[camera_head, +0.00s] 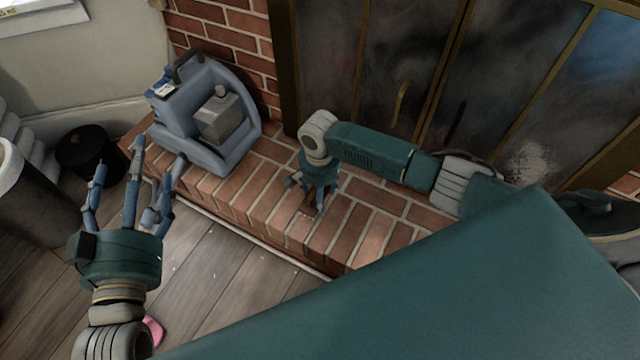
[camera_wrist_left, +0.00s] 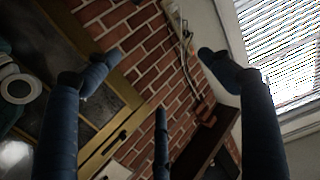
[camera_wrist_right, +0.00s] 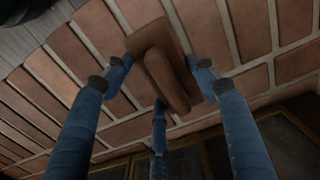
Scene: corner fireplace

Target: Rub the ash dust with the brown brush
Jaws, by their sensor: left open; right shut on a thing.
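The brown brush (camera_wrist_right: 167,75) is held between the blue fingers of my right gripper (camera_wrist_right: 160,75), against or just over the brick hearth. In the head view my right gripper (camera_head: 318,200) points down at the hearth (camera_head: 372,235), and only a little of the brush (camera_head: 309,203) shows below it. I cannot tell whether the brush touches the bricks. A faint pale patch (camera_head: 300,222) on the bricks beside it may be ash dust. My left gripper (camera_head: 128,190) is open and empty, fingers up, over the floor at the left.
A blue-grey machine with a handle (camera_head: 205,120) stands on the hearth's left part. Glass fireplace doors (camera_head: 400,70) rise behind my right arm. A pink object (camera_head: 153,330) lies on the wooden floor.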

